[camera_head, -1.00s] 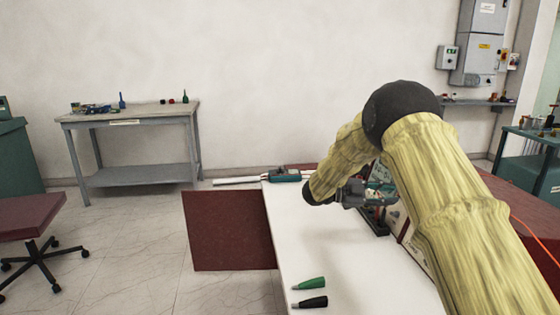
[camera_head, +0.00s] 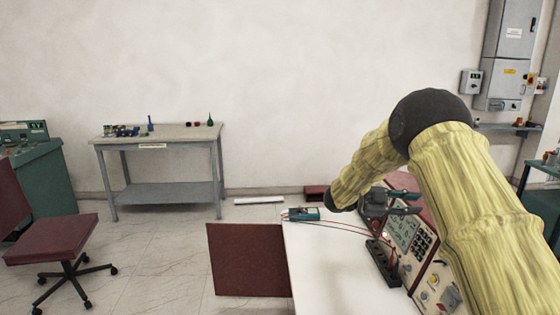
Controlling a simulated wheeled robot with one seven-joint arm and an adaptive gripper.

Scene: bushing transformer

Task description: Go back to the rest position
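My arm, in a yellowish sleeve with black joints, reaches in from the right of the head view. My gripper (camera_head: 408,203) is at its far end, above the white bench top (camera_head: 325,260). Its dark fingers point right and appear apart, with nothing visible held between them.
A test unit with keypad and screen (camera_head: 410,240) stands right of a black block (camera_head: 383,262), close below my gripper. A teal meter (camera_head: 304,214) with red leads lies at the bench's far end. A grey table (camera_head: 160,140) and a red chair (camera_head: 52,240) stand left.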

